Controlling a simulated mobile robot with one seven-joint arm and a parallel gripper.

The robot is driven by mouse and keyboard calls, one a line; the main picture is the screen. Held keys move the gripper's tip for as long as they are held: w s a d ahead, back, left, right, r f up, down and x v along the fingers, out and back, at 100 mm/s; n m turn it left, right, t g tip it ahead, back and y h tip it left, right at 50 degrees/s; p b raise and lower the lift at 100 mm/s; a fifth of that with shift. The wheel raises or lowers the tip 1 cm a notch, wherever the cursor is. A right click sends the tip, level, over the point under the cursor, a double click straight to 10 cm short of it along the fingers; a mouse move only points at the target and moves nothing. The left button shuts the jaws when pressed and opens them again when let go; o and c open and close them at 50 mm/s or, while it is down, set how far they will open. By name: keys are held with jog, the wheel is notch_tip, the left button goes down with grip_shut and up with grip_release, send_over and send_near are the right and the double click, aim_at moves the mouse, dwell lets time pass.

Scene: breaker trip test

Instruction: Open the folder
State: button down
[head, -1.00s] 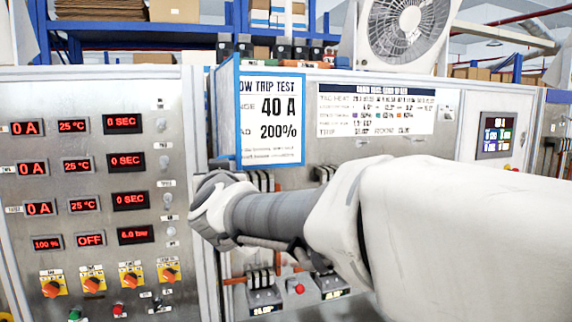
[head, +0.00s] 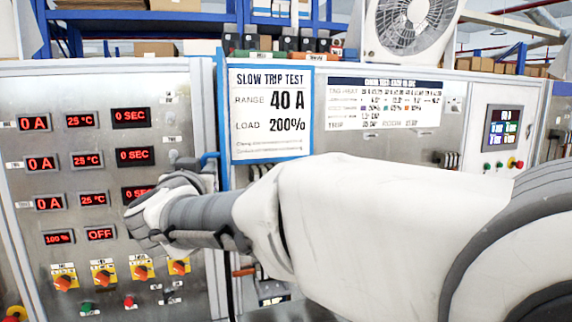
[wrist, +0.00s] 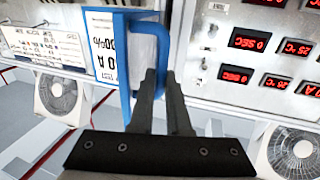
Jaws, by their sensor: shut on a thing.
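The folder's sheet, headed "SLOW TRIP TEST" (head: 271,112), hangs in a blue frame on the panel front, and its text is readable. Its blue cover (head: 222,112) stands out nearly edge-on at the sheet's left side. The cover's blue handle (head: 209,157) is partly hidden by my gripper in the head view. In the wrist view, which is upside down, the handle (wrist: 165,45) runs between the dark fingers of my gripper (wrist: 158,75), which is shut on it. The fingertips are hidden in the head view. The cover (wrist: 122,65) also shows beside the sheet there.
A control panel (head: 65,100) with red displays and orange knobs stands left of the folder, close behind my gripper. A chart (head: 385,102) is on the panel to the right. A fan (head: 408,25) stands on top. My arm hides the lower panel.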

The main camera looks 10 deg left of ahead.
jog(key=a, duration=0.1)
jog(key=a+h, duration=0.1)
jog(key=m, duration=0.1)
jog(key=shift+s+a+f+h+p, duration=0.25)
jog(key=shift+a+h+p, duration=0.05)
jog(key=shift+a+h, duration=0.1)
jog(key=shift+f, duration=0.15)
jog(key=c, duration=0.9)
grip_release()
jog(key=shift+s+a, duration=0.1)
jog(key=shift+s, duration=0.1)
jog(key=shift+w, duration=0.1)
jog(key=shift+r, duration=0.2)
